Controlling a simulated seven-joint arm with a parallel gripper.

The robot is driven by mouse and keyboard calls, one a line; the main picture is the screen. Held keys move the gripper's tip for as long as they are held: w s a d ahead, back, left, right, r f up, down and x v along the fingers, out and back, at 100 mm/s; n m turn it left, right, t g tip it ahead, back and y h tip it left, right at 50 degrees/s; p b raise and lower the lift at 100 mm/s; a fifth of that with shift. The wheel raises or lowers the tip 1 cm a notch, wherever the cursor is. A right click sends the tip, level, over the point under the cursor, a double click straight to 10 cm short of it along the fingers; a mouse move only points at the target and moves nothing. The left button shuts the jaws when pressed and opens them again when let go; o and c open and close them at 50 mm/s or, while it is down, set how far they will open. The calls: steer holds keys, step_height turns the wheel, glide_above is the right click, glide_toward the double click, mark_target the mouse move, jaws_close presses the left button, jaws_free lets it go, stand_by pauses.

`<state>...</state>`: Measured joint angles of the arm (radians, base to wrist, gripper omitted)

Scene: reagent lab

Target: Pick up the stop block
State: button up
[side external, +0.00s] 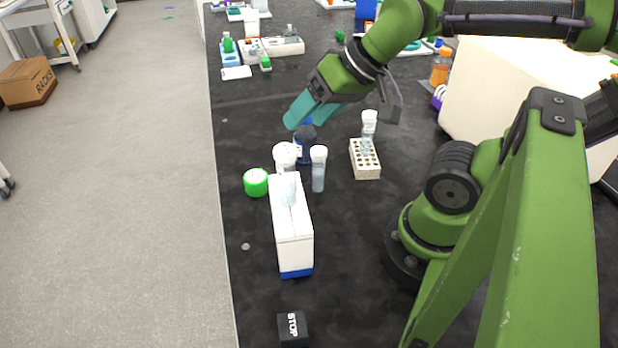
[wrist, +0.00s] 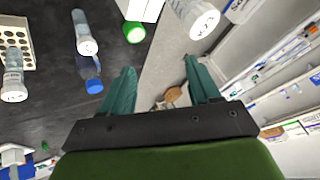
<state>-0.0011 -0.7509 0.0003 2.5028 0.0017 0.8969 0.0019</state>
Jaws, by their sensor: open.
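The stop block (side external: 292,328) is a small black block with white "STOP" lettering. It sits on the black bench near the front edge in the side external view, partly cut by the frame's bottom. My gripper (side external: 314,112) has teal fingers and is above the bench, well behind the block, near the blue-capped bottle. In the wrist view my gripper (wrist: 158,78) shows its two fingers spread with nothing between them. The stop block is not visible in the wrist view.
A white box (side external: 293,240) with a blue base stands between my gripper and the block. Near it are a green-capped item (side external: 256,182), a white-capped tube (side external: 318,170), a dark blue bottle (side external: 304,146) and a tube rack (side external: 365,160). Bench around the block looks clear.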

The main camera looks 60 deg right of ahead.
steer(key=shift+o, duration=0.3)
steer(key=shift+o, duration=1.4)
step_height(320, 180, up, 4)
steer(key=r+m+g+h, duration=0.1)
steer(key=m+g+h, duration=0.1)
steer(key=m+g, duration=0.45)
glide_above(293, 324)
steer(key=shift+g, duration=0.35)
steer(key=f, duration=2.3)
steer(key=shift+w+a+f, duration=0.15)
steer(key=shift+w+a, duration=0.1)
steer(key=shift+s+d+f, duration=0.1)
steer(key=shift+s+f, duration=0.05)
steer(key=shift+f, duration=1.3)
steer(key=shift+s+d+f, duration=0.1)
steer(key=shift+f, duration=1.3)
